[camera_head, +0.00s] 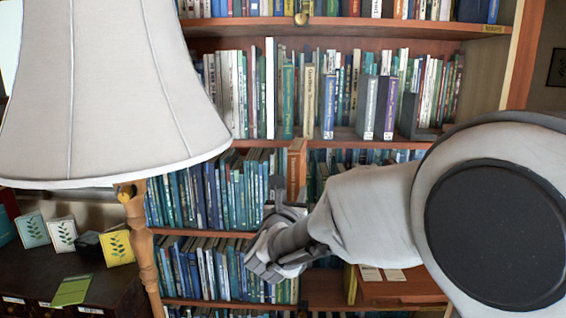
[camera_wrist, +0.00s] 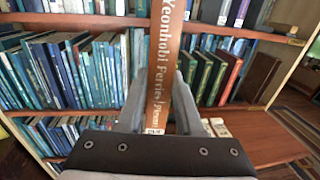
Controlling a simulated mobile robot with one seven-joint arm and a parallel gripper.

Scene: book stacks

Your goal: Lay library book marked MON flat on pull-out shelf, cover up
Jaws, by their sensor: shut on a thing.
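A brown-orange book (camera_wrist: 166,60) stands upright, spine toward me, lettered "Yeonhobi Ferries" in the wrist view. A small white label (camera_wrist: 154,131) is at its foot, too small to read surely. My gripper (camera_wrist: 160,95) is shut on the book, one grey finger on each side of it. In the head view the book (camera_head: 297,168) overlaps a shelf edge and seems to be in front of the row. The pull-out shelf (camera_head: 415,290) is a wooden board at lower right, partly hidden by my arm. It also shows in the wrist view (camera_wrist: 262,150).
Bookcase rows (camera_head: 205,195) of blue and green books stand around and behind the gripper. A lamp with a large shade (camera_head: 110,90) stands at left, beside a dark cabinet (camera_head: 110,295) with small display books. Pale cards (camera_head: 385,275) lie by the pull-out shelf.

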